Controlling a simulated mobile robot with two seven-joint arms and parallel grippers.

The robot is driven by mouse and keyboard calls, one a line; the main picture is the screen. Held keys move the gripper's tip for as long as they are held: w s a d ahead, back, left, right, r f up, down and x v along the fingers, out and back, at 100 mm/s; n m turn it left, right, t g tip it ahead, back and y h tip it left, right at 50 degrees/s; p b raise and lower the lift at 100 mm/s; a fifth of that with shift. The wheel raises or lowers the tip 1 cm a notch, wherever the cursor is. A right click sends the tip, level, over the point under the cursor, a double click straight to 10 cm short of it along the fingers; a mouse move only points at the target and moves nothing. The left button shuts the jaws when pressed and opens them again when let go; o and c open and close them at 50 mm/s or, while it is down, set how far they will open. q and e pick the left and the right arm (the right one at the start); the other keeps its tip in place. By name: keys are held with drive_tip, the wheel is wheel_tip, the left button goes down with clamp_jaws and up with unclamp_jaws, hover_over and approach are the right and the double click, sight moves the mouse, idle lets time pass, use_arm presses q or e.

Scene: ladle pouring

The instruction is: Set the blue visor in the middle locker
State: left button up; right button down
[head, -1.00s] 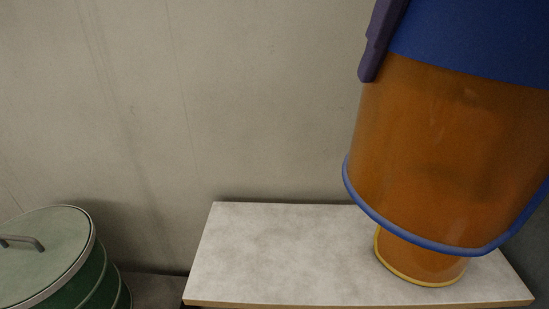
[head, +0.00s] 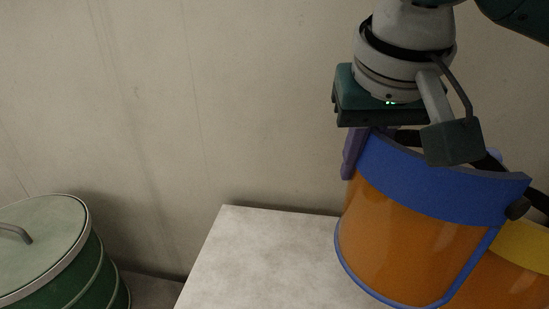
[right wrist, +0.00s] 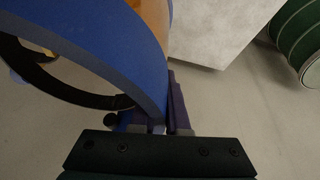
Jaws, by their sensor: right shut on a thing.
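The blue visor (head: 440,188) has a blue brow band, an orange see-through shield with blue edging, and a dark head strap. My right gripper (head: 354,152) is shut on the left part of its brow band and holds it upright, in front of the table in the head view. In the right wrist view the band (right wrist: 133,45) runs into the purple fingers of my right gripper (right wrist: 168,112). No locker shows in either view. My left gripper is not in view.
A second visor with a yellow band (head: 526,243) is partly hidden behind the blue one at the right. A pale table (head: 250,255) is bare on its left side. A green lidded drum (head: 45,245) stands at the lower left, before a plain wall.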

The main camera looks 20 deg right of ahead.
sight(351, 204)
wheel_tip(351, 204, down, 6)
drive_tip(key=shift+f+p, duration=0.2)
drive_tip(key=shift+p, duration=0.2)
drive_tip(key=shift+f, duration=0.15)
drive_tip(key=c, duration=0.9)
unclamp_jaws()
